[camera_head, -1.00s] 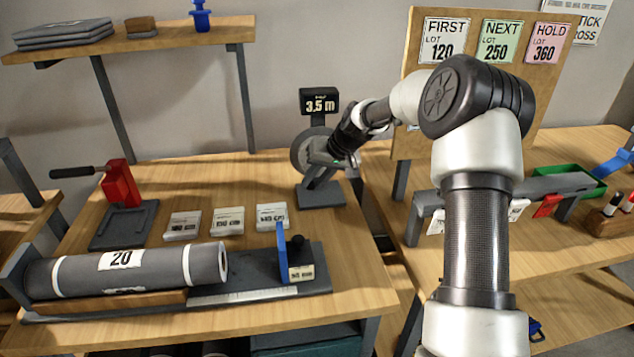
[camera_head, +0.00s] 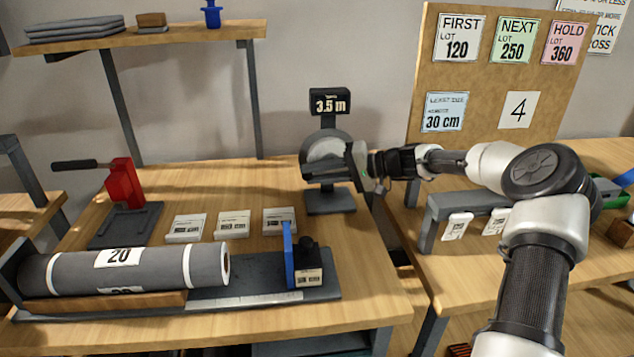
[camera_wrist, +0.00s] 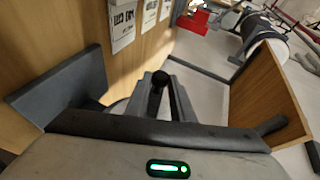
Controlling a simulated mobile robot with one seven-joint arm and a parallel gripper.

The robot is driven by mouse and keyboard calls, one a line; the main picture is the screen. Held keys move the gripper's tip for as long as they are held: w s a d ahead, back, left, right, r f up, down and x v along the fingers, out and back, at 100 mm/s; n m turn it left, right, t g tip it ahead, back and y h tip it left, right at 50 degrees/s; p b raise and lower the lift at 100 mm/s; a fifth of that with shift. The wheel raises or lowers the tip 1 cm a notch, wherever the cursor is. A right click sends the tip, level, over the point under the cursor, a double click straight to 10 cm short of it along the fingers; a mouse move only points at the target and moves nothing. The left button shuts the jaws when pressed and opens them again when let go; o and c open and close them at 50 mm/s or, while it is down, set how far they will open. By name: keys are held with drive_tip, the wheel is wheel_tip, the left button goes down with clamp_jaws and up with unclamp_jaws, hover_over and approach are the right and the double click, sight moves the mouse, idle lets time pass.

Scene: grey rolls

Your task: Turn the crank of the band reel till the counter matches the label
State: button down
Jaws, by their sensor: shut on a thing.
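The band reel (camera_head: 316,173) stands on a dark base at the back right of the bench. Its counter (camera_head: 330,103) sits on top and reads 3.5 m. My gripper (camera_head: 362,168) is at the right side of the reel, reaching in from the right. In the wrist view, a black knob (camera_wrist: 156,84), seemingly the crank's handle, is between the fingers of my gripper (camera_wrist: 165,98), which is shut on it. The crank arm is mostly hidden. Several white label cards (camera_head: 232,224) lie on the bench; their small print is too blurred to read.
A grey roll (camera_head: 160,268) marked 20 lies in a cradle at the front, with a blue stop plate (camera_head: 288,255) to its right. A red press (camera_head: 121,184) stands at the left. A board (camera_head: 480,85) with lot cards stands behind my arm.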

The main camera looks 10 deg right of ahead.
drive_tip(key=shift+r+y, duration=0.15)
drive_tip(key=shift+y, duration=0.35)
drive_tip(key=c, duration=1.5)
unclamp_jaws()
drive_tip(key=shift+c, duration=0.2)
drive_tip(key=shift+r, duration=0.1)
drive_tip(key=p+v, duration=0.2)
drive_tip(key=v, duration=1.5)
drive_tip(key=shift+s, duration=0.25)
drive_tip(key=shift+d, duration=0.1)
drive_tip(key=shift+c, duration=0.5)
